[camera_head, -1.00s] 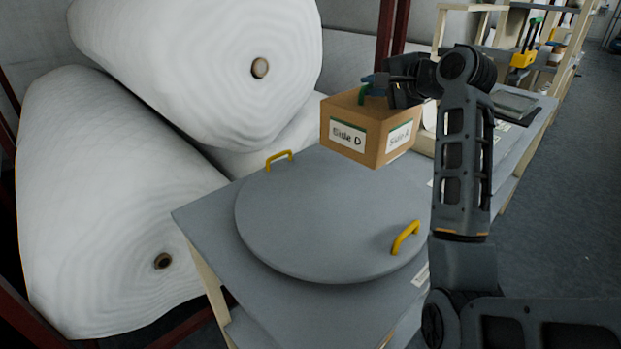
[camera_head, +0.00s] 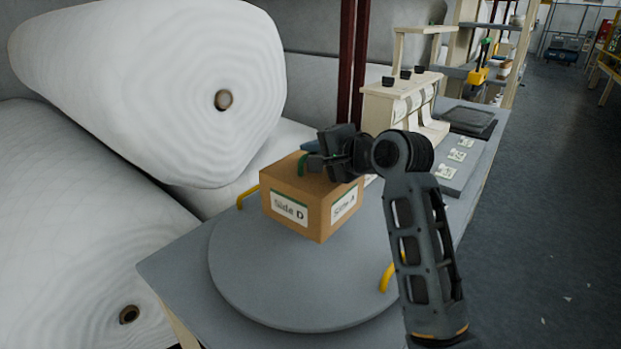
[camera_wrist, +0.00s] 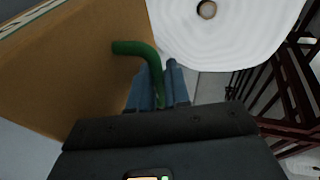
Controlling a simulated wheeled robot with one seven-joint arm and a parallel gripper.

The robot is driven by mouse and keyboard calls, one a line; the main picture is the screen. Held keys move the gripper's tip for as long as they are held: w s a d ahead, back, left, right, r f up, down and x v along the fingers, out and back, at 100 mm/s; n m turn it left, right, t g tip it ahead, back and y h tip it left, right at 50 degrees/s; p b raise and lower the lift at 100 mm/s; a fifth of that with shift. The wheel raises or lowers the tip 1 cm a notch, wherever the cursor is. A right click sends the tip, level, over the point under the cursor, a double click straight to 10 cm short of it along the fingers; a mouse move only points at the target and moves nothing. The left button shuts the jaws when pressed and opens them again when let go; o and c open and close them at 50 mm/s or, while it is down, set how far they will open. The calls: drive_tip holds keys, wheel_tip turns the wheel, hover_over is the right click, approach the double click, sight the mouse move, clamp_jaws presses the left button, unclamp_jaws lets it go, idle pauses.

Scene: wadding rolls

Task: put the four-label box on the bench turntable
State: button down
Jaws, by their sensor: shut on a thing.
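The four-label box (camera_head: 312,192) is brown cardboard, with "Side D" and "Side A" labels facing the head camera. It is over the back part of the grey round turntable (camera_head: 300,290) on the bench; I cannot tell whether its bottom touches. My gripper (camera_head: 308,163) is at the box's top, shut on its green handle (camera_head: 302,165). In the wrist view the blue fingers (camera_wrist: 158,88) close around the green handle (camera_wrist: 140,50), with the brown box (camera_wrist: 75,65) beside them. The turntable has two yellow handles (camera_head: 388,276). The box's far sides are hidden.
Large white wadding rolls (camera_head: 150,80) lie left of and behind the bench (camera_head: 170,262). A dark red post (camera_head: 352,70) stands behind. A cream rack (camera_head: 400,100) and a grey panel with white labels (camera_head: 460,160) are farther along the bench. The turntable's front is clear.

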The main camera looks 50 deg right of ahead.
sight(311, 180)
drive_tip(key=shift+s+a+f, duration=0.2)
drive_tip(key=shift+a+f, duration=0.15)
drive_tip(key=shift+a, duration=0.1)
drive_tip(key=shift+s+a+f, duration=0.15)
drive_tip(key=shift+a+f, duration=0.15)
drive_tip(key=shift+a, duration=0.15)
drive_tip(key=shift+f, duration=1.9)
drive_tip(key=c, duration=1.1)
unclamp_jaws()
drive_tip(key=shift+f, duration=0.2)
drive_tip(key=shift+r, duration=0.1)
drive_tip(key=v, duration=1.2)
